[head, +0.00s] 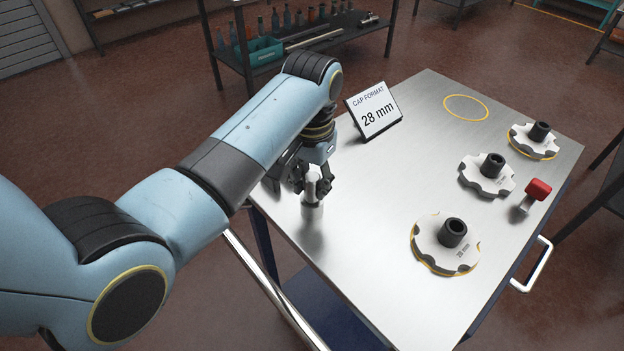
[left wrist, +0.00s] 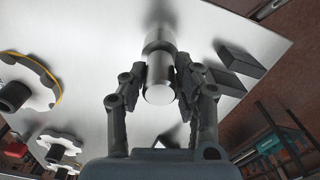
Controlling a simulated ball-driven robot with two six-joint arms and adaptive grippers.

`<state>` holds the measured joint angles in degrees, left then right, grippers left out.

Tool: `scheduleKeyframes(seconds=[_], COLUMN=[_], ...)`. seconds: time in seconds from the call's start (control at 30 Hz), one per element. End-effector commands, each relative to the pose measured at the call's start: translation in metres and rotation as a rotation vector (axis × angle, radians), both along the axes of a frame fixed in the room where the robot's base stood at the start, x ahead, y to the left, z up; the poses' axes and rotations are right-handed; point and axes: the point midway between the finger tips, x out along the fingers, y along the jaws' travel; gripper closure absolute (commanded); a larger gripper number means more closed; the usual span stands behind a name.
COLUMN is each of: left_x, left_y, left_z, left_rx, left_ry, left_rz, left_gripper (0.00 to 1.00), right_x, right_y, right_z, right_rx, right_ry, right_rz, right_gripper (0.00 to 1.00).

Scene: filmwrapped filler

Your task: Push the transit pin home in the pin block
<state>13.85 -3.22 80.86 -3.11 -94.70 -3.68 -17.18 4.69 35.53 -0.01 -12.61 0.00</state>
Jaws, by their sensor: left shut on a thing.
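A red-headed piece (head: 538,189) stands near the right edge of the steel table, on a short grey metal part (head: 524,207). I take these for the transit pin and pin block, but how deep the pin sits is too small to tell. The red head also shows in the left wrist view (left wrist: 15,149). My left gripper (head: 313,186) is far from it, at the table's left side. It is shut on an upright steel cylinder (head: 312,210), which also shows between the fingers in the left wrist view (left wrist: 159,72). My right gripper is not in view.
Notched white discs with black hubs (head: 445,240) (head: 487,174) (head: 533,140) stand along the right side. A "28 mm" sign (head: 375,110) stands behind my left gripper. An empty yellow ring (head: 466,107) marks the far end. The middle of the table is clear.

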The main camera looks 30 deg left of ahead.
Motion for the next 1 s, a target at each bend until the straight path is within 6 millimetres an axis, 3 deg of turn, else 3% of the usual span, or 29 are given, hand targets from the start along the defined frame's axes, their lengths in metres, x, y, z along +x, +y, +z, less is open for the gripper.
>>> scheduleKeyframes(seconds=[0.3,0.33,0.5,0.73,0.9,1.0], left_x=[-0.0001,-0.0001,-0.0001,-0.0003,-0.0003,-0.0002], left_y=[0.0001,0.0001,0.0001,0.0001,0.0001,0.0001], left_z=[-0.0084,-0.0086,-0.0079,-0.0081,-0.0081,-0.0081], left_rx=[0.000,0.000,0.000,0.000,0.000,0.000], left_ry=[0.001,0.001,0.001,0.001,0.001,0.001], left_rz=[0.000,0.000,0.000,0.000,0.000,0.000], left_gripper=[1.00,0.69,0.47,0.42,0.20,0.20], right_x=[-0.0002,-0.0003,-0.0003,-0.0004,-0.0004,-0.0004], right_y=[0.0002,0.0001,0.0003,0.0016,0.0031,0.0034], right_z=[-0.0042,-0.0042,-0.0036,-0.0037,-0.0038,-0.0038], right_rx=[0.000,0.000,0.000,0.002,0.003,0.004], right_ry=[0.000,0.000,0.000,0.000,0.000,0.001], right_rz=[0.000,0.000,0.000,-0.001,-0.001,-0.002], right_gripper=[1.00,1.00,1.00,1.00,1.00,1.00])
